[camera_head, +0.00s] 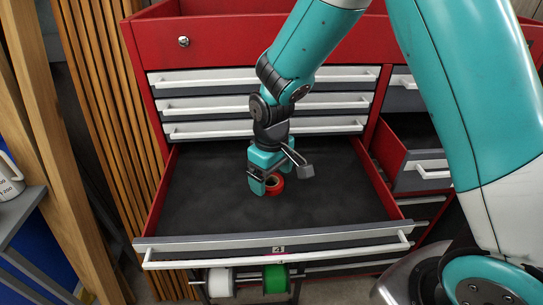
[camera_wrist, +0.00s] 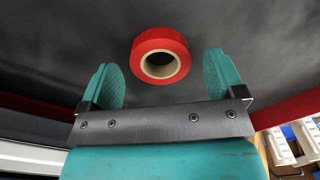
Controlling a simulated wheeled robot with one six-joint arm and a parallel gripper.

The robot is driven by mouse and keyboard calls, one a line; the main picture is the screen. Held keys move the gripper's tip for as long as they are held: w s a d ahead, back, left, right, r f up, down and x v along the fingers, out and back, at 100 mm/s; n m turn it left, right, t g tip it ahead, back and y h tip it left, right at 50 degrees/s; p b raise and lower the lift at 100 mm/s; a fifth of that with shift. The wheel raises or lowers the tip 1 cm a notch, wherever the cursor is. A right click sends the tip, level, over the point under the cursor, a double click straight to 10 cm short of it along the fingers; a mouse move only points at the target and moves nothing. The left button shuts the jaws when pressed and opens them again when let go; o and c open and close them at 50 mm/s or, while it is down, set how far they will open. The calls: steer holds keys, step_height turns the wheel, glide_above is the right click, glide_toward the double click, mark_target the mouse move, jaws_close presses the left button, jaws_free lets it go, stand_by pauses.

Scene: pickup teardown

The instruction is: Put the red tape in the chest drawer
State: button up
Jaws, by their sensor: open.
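The red tape (camera_head: 274,185) is a red roll with a pale core, lying flat on the dark floor of the open chest drawer (camera_head: 205,190). In the wrist view the tape (camera_wrist: 161,54) lies beyond my fingertips, with a gap on both sides. My gripper (camera_head: 276,183) is over the middle of the drawer, low and close to the tape. In the wrist view my gripper (camera_wrist: 165,75) has its two teal fingers spread wide with nothing between them. The drawer is pulled far out, its front panel (camera_head: 280,239) marked 4. My gripper partly hides the tape in the head view.
Shut drawers (camera_head: 200,105) lie behind the open one. Another drawer (camera_head: 425,170) stands partly open at the right. A white roll (camera_head: 220,282) and a green roll (camera_head: 276,279) hang below the drawer front. Wooden slats (camera_head: 105,90) stand on the left. The drawer floor is otherwise bare.

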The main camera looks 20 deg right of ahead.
step_height(320, 180, up, 11)
steer(key=b, duration=0.2)
steer(key=s+a+r+y, duration=0.2)
steer(key=s, duration=0.8)
steer(key=s+a+r+n+y, duration=0.1)
steer(key=s+a+r+y, duration=0.1)
steer(key=s, duration=0.9)
steer(key=shift+r+n, duration=0.3)
steer(key=shift+r, duration=0.15)
steer(key=shift+w, duration=0.1)
